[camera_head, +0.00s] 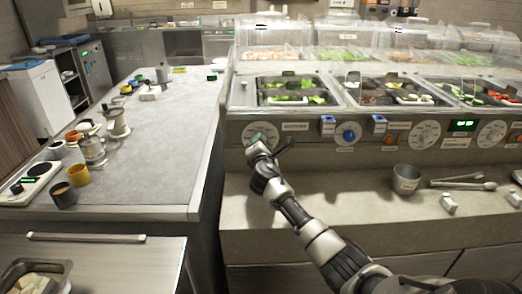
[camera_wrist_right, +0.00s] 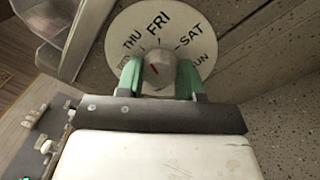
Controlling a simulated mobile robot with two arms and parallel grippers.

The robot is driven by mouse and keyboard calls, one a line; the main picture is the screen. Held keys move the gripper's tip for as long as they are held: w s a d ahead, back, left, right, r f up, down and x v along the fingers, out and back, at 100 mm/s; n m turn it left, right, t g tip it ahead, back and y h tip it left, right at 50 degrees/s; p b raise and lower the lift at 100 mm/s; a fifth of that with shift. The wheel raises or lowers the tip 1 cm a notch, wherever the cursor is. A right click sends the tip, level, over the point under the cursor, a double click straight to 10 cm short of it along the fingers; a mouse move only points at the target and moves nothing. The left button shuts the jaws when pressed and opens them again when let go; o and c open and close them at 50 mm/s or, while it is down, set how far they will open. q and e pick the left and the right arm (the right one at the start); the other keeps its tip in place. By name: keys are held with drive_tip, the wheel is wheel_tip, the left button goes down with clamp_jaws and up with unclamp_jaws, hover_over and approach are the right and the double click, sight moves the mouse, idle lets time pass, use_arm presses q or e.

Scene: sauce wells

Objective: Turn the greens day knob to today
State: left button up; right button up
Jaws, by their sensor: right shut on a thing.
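Other dials and a blue knob (camera_head: 348,134) line the panel to the right. A small green-lit display (camera_head: 463,126) sits between two dials. A metal cup (camera_head: 406,179) and tongs (camera_head: 463,181) rest on the ledge. A grey table (camera_head: 155,150) with several containers stands left.

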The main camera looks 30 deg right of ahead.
drive_tip(key=m+b, duration=0.3)
drive_tip(key=m, duration=0.2)
drive_tip(key=shift+f, duration=0.1)
drive_tip(key=shift+h, duration=0.3)
drive_tip(key=o, duration=0.9)
drive_tip(key=v, duration=1)
drive_tip(key=shift+s+a+r, duration=0.2)
drive_tip(key=shift+s+a, duration=0.05)
drive_tip(key=shift+s, duration=0.1)
